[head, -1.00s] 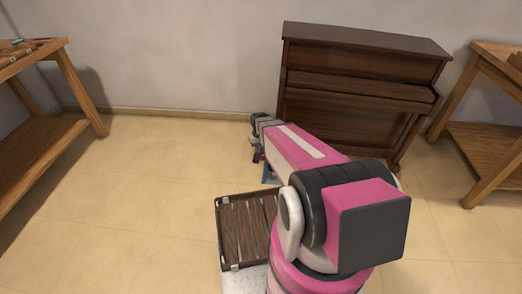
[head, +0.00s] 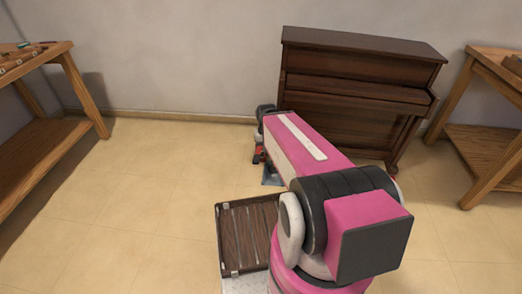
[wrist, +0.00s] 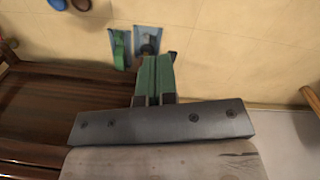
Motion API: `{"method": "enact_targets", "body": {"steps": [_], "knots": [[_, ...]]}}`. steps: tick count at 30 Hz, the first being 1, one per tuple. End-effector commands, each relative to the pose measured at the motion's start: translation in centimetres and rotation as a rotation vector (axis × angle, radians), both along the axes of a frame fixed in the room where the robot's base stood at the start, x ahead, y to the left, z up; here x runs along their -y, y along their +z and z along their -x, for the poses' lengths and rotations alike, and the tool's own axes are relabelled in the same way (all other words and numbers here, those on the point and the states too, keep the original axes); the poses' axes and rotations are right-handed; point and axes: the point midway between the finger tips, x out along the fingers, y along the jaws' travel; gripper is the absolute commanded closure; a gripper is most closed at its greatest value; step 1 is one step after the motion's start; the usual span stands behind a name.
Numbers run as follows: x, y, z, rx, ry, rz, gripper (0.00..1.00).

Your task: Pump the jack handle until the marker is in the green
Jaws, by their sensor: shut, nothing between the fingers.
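My gripper (wrist: 157,62) shows in the wrist view as two green fingers side by side, closed together with nothing held. Just past the fingertips, a grey-blue piece with a dark round part (wrist: 148,44) stands over the floor. Left of it is a grey-blue panel with a green strip (wrist: 120,48). These look like parts of the jack; I cannot make out its handle or the marker. In the head view a small blue-grey plate (head: 270,176) lies on the floor in front of the piano, partly hidden by my pink arm. Whether my fingers touch the jack is unclear.
A dark brown upright piano (head: 355,95) stands against the wall, close to my arm's end; its wood fills the left of the wrist view (wrist: 50,95). Wooden benches stand at left (head: 60,125) and right (head: 490,140). The floor (head: 130,210) at left is clear.

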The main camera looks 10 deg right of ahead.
Motion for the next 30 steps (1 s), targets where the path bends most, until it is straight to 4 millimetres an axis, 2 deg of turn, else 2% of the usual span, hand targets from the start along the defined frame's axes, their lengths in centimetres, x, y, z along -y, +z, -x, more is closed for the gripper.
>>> {"method": "enact_targets", "body": {"steps": [30], "knots": [[0.0,-12.1,-0.1,-0.002,0.000,0.000,1.00]]}}
